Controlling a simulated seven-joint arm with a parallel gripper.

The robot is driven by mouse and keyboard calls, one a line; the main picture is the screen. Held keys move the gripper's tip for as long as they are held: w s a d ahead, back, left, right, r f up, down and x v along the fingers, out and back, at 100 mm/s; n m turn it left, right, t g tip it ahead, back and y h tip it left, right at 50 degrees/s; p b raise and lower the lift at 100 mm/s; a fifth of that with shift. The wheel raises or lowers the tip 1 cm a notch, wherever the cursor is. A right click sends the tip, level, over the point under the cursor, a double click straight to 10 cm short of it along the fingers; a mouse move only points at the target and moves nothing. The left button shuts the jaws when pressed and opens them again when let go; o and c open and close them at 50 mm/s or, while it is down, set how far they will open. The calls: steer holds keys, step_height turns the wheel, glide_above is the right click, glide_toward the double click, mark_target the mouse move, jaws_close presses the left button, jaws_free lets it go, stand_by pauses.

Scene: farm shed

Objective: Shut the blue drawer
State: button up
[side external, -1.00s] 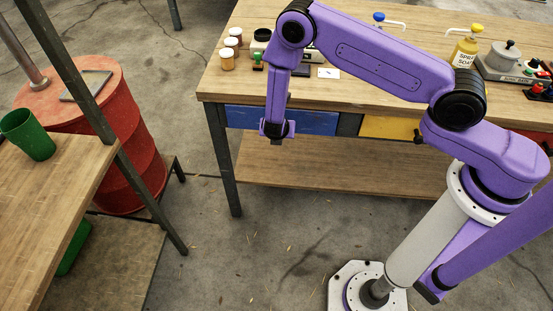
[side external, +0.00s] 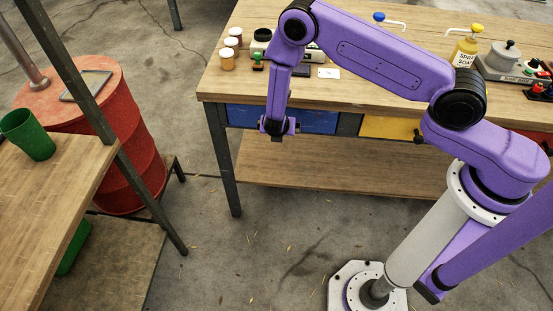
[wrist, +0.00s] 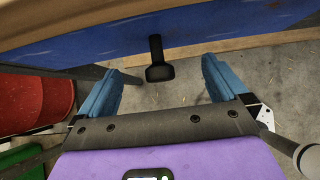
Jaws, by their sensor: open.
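The blue drawer (side external: 318,120) is under the left end of the workbench top, its front partly hidden behind my gripper in the side view. In the wrist view the drawer's blue front (wrist: 90,45) fills the upper part, with a black handle (wrist: 158,62) sticking out toward me. How far the drawer stands out is hard to tell. My gripper (side external: 278,128) hangs before the drawer front. Its two blue fingers (wrist: 160,70) are spread, one on each side of the handle with a gap to it, and hold nothing.
A yellow drawer (side external: 388,127) is to the right. The workbench top (side external: 235,88) carries jars, a scale and a soap bottle (side external: 465,50). A lower shelf (side external: 300,172) runs beneath the drawers.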

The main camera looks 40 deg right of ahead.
steer(key=v, duration=0.7)
stand_by(0.6)
steer(key=s+d+r+m+g, duration=0.1)
steer(key=s+r+m, duration=0.3)
steer(key=r, duration=0.4)
steer(key=s+d+r+m, duration=0.1)
steer(key=s+r+m, duration=0.25)
steer(key=r, duration=0.45)
steer(key=s+d+r+m+g+y, duration=0.2)
steer(key=s+r+m+y, duration=0.1)
steer(key=s, duration=0.9)
steer(key=s+d+r+m+g+y, duration=0.2)
steer(key=s+r, duration=0.4)
steer(key=s, duration=0.7)
steer(key=shift+d+m+y, duration=0.5)
steer(key=shift+d+m, duration=0.05)
steer(key=shift+m, duration=0.4)
steer(key=shift+s, duration=0.1)
